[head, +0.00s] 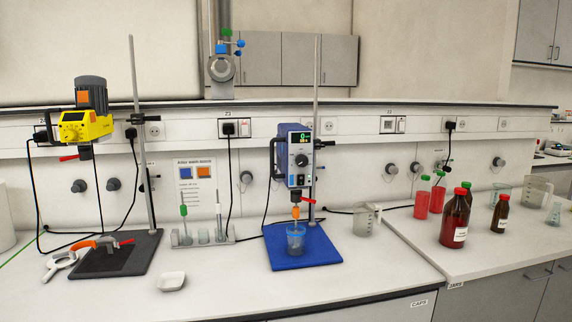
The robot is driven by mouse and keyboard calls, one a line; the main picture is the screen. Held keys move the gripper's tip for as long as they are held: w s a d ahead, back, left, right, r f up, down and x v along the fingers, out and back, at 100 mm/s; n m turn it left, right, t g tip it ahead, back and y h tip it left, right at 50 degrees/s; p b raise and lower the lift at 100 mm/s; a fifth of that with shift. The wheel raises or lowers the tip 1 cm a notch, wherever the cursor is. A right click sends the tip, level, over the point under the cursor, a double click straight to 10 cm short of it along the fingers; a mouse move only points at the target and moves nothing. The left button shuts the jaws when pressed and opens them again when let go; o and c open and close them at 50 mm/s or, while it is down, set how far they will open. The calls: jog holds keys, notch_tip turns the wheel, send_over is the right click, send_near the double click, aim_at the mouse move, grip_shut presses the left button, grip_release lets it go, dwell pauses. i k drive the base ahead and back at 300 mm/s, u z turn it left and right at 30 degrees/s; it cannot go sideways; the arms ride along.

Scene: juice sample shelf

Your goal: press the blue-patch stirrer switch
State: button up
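A blue overhead stirrer (293,150) hangs on a stand rod at the middle of the bench. Its front has a lit display (304,137) and a round knob (301,160). A separate blue patch or power switch on it is too small to tell. Below it a bluish beaker (296,240) stands on a blue base (323,249). A yellow stirrer (85,125) with an orange patch (83,97) is on a stand at the left. A wall sign (195,201) shows a blue and an orange square. My gripper is not in view.
Brown bottles (455,222) and red bottles are at the right. Black cables hang along the wall. The front middle bench is clear.

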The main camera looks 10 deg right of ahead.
aim_at(300, 178)
jog(key=k, duration=1.3)
jog(key=u, duration=0.75)
jog(key=i, duration=1.05)
jog(key=u, duration=0.45)
